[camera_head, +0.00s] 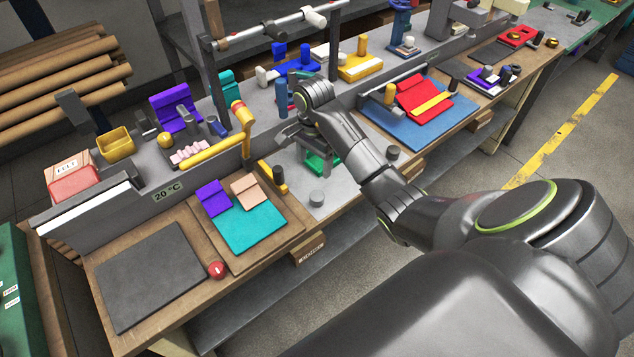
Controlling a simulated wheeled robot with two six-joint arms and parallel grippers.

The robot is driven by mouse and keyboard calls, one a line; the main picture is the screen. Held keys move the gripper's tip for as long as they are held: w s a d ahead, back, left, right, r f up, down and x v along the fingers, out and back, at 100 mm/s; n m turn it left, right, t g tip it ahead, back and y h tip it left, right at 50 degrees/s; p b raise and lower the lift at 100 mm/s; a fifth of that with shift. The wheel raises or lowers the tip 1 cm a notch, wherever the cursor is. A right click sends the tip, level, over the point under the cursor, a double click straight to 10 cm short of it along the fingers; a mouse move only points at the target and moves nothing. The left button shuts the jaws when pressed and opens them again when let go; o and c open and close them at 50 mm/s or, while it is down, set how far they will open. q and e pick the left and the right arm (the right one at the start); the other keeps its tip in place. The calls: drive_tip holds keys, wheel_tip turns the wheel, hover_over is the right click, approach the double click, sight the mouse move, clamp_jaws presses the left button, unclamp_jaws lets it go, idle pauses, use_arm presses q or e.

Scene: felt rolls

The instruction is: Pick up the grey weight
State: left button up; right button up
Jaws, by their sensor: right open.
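A small grey cylindrical weight (316,198) stands upright on the grey bench top near its front edge, to the right of the wooden board with felt. Another small grey cylinder (392,153) stands further right, near the blue mat. My right gripper (312,152) is open over the bench, above and behind the first weight and apart from it. A green piece (318,166) lies below the gripper and is partly covered by it. I see nothing between the fingers. My left gripper is not in view.
Teal felt (252,230) lies on a wooden board (290,238). A red ball (216,269) sits by the dark mat (150,278).

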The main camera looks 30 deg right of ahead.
drive_tip(key=b, duration=0.8)
hover_over(317, 195)
drive_tip(key=f, duration=0.8)
drive_tip(key=shift+w+a+f, duration=0.15)
drive_tip(key=shift+w+f, duration=0.05)
drive_tip(key=shift+w, duration=0.05)
drive_tip(key=shift+s+f, duration=0.1)
drive_tip(key=shift+f, duration=0.45)
wheel_tip(317, 195, down, 4)
drive_tip(key=b, duration=0.3)
drive_tip(key=shift+s+r, duration=0.15)
drive_tip(key=shift+f, duration=0.2)
drive_tip(key=shift+r, duration=0.1)
drive_tip(key=c, duration=1.2)
drive_tip(key=shift+c, duration=0.2)
drive_tip(key=shift+r, duration=0.1)
drive_tip(key=shift+r, duration=0.25)
wheel_tip(317, 195, up, 9)
drive_tip(key=p, duration=0.8)
drive_tip(key=shift+r+p, duration=0.15)
drive_tip(key=shift+p, duration=0.2)
